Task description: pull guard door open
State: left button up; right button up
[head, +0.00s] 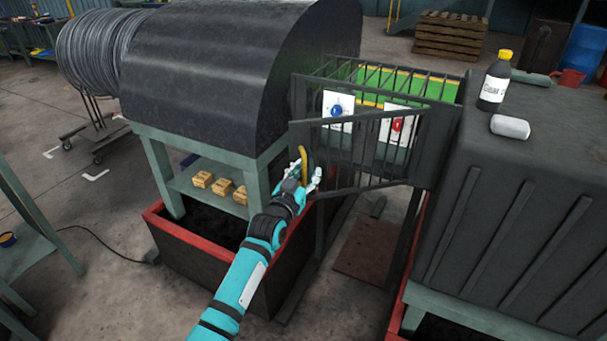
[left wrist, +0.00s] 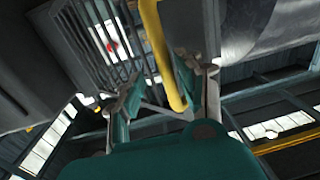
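The guard door (head: 365,153) is a dark barred panel between the black drum housing and the dark cabinet. It stands at an angle to the barred frame behind it; the bars also show in the left wrist view (left wrist: 125,45). Its yellow handle (head: 303,160) is upright at the door's left edge. In the left wrist view the yellow handle (left wrist: 160,55) runs down between the two fingers of my left gripper (left wrist: 168,95), closer to the right finger. A gap shows at the left finger, so the gripper is open around the handle. My right gripper is not in view.
A blue button (head: 337,110) and a red button (head: 397,124) sit on white plates behind the bars. Small boxes (head: 222,186) lie on a shelf under the housing (head: 225,70).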

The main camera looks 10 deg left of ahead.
pick_arm(q)
jog(key=v, duration=1.2)
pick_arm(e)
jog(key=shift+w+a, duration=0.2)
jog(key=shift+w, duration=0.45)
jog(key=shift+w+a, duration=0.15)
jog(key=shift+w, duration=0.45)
pick_arm(q)
jog(key=shift+f, duration=0.1)
